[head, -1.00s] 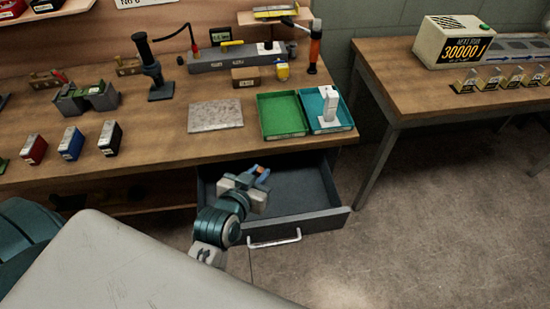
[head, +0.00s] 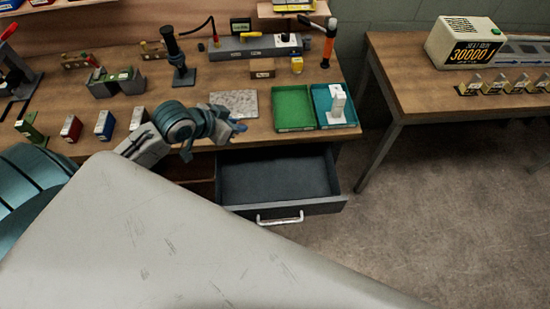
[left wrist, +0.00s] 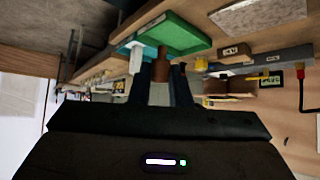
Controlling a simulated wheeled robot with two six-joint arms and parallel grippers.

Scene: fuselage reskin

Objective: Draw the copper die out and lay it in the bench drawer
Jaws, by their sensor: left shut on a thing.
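My left gripper (head: 238,126) is above the front edge of the bench, behind the open drawer, just left of the green tray. In the left wrist view its two fingers (left wrist: 161,80) are shut on a small brown, copper-coloured piece (left wrist: 161,64), which I take as the copper die. The die cannot be made out clearly in the head view. The bench drawer (head: 322,206) is pulled out, and its dark inside looks empty. My right gripper is not in view.
A green tray (head: 293,127) and a teal tray (head: 348,122) holding a white block (head: 337,101) stand at the bench's right. A grey plate (head: 235,99) lies behind my gripper. Several coloured blocks stand at the left. Floor right of the drawer is clear.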

